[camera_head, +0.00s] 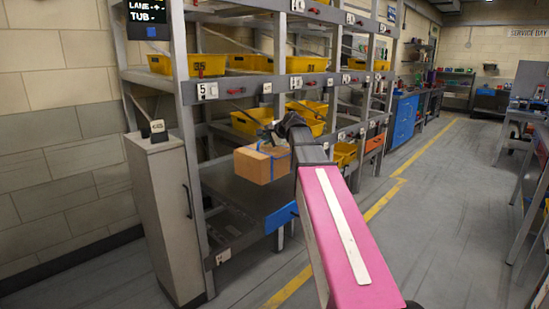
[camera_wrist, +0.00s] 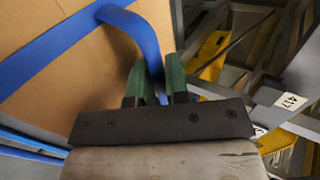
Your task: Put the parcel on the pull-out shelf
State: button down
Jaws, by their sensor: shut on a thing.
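The parcel (camera_head: 258,166) is a brown cardboard box with blue straps. In the head view it is at my gripper, over the dark pull-out shelf (camera_head: 235,193), which sticks out low from the rack and has a blue patch at its front corner. I cannot tell whether the parcel touches the shelf. The parcel fills the left of that view.
The rack holds several yellow tubs (camera_head: 247,123) on sloped lanes above and behind the shelf. A grey cabinet (camera_head: 165,215) stands left of the shelf. Blue drawers (camera_head: 404,120) are farther along the row. The floor aisle to the right is clear.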

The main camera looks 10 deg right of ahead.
aim_at(286, 146)
jog(key=w+d+f, duration=0.2)
jog(key=w, duration=0.1)
jog(key=w+d+f, duration=0.2)
jog(key=shift+w, duration=0.2)
jog(key=shift+f, duration=2.1)
jog(key=c, duration=1.1)
grip_release()
jog(key=v, duration=1.2)
jog(key=shift+s, duration=0.1)
